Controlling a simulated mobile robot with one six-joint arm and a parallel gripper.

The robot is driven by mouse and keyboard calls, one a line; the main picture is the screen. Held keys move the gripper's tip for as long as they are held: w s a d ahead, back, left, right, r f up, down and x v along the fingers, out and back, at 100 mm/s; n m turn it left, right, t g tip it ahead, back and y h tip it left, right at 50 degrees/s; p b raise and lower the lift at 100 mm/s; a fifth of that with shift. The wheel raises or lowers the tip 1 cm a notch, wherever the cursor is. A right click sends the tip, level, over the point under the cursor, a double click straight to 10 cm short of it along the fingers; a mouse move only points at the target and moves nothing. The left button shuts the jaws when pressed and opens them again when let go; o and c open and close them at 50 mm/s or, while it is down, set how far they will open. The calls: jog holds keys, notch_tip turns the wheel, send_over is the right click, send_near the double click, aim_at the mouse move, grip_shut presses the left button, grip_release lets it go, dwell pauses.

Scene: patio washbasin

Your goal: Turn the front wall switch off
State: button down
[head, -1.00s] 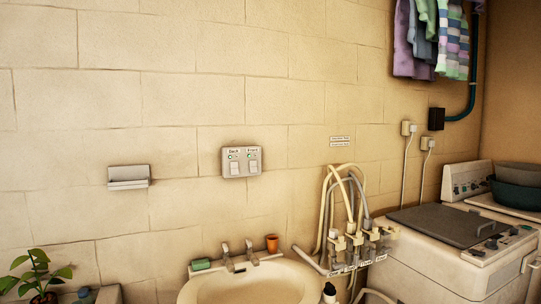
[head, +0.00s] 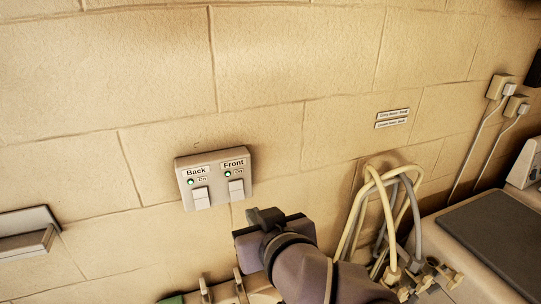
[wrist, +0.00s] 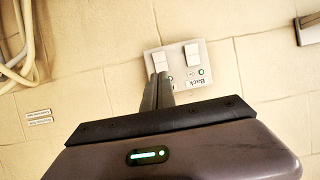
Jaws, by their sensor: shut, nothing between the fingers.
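A grey wall plate (head: 214,176) carries two white rocker switches, labelled Back and Front. The front switch (head: 236,189) is the right one in the head view, and the back switch (head: 201,198) is left of it. Both have a lit green lamp and read On. My gripper (head: 264,216) is below and right of the plate, fingers shut and empty. In the wrist view the plate appears upside down, with the front switch (wrist: 160,60) on the left. The shut fingers (wrist: 158,90) overlap the plate there, hiding the Front label. I cannot tell whether they touch it.
Beige hoses (head: 372,215) and taps (head: 430,275) are to the right of my arm, beside a washing machine (head: 500,235). A soap shelf (head: 27,235) is on the wall at left. Basin taps (head: 222,288) are below the plate. The wall around the plate is bare.

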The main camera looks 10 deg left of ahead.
aim_at(236, 198)
jog(key=b+x, duration=0.3)
jog(key=x, duration=1)
jog(key=shift+a+f+b, duration=0.2)
jog(key=shift+b, duration=0.15)
jog(key=b, duration=0.5)
jog(key=shift+w+f+t+y, duration=0.1)
jog(key=shift+f+t+y, duration=0.2)
jog(key=shift+f+t, duration=0.1)
jog(key=shift+a+r+p, duration=0.1)
jog(key=shift+r+p, duration=0.65)
jog(key=shift+r, duration=0.5)
